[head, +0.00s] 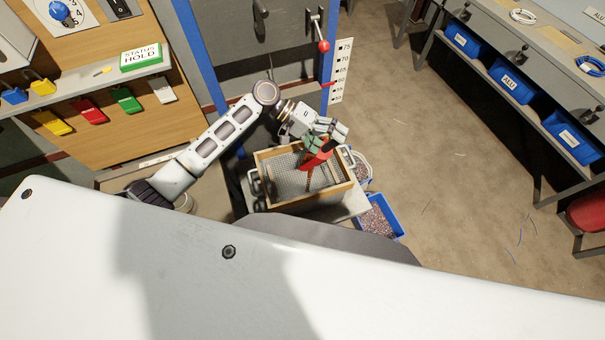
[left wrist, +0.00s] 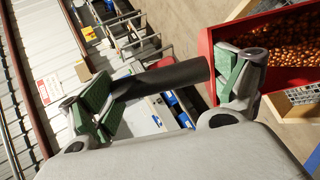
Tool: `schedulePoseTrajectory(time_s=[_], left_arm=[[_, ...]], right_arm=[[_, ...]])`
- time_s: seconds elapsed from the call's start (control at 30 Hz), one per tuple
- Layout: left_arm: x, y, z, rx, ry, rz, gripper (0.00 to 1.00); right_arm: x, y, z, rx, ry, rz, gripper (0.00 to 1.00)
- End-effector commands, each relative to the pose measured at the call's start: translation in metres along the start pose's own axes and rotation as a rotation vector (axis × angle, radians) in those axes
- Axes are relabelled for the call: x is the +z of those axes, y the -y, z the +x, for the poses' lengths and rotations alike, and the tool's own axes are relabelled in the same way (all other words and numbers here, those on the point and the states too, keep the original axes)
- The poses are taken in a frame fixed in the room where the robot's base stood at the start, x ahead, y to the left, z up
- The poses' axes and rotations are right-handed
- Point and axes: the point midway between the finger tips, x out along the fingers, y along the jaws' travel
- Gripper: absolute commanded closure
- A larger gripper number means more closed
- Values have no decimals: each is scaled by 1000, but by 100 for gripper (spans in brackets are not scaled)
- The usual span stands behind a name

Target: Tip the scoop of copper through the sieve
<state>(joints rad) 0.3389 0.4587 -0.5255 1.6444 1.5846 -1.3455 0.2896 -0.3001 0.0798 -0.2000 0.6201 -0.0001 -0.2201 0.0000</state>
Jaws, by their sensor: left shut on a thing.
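The red scoop (head: 318,158) is over the sieve (head: 262,158), a wooden frame with grey mesh. My left gripper (head: 318,137) is above the sieve's far side. In the left wrist view, my left gripper (left wrist: 168,88) is shut on the scoop's black handle (left wrist: 172,77), with green pads at both ends of it. The red scoop tray (left wrist: 222,36) shows copper granules (left wrist: 283,38) in it. A narrow brown shape shows below the scoop in the head view; I cannot tell whether it is falling copper. My right gripper is not in view.
The sieve rests on a light stand (head: 350,205). A blue-framed cabinet stands behind. A bench with blue bins (head: 511,82) is at right; open floor lies between.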

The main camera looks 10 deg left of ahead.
Motion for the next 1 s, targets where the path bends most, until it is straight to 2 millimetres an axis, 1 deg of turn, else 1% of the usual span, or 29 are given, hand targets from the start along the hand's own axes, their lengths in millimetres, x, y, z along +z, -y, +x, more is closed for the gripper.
schedulePoseTrajectory(time_s=[0.57, 1.0], left_arm=[[0, 0, -1, 5, -1, 1, 48], [-1, 4, -12, 72, -2, 1, 48]], right_arm=[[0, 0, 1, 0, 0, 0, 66], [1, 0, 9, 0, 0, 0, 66]])
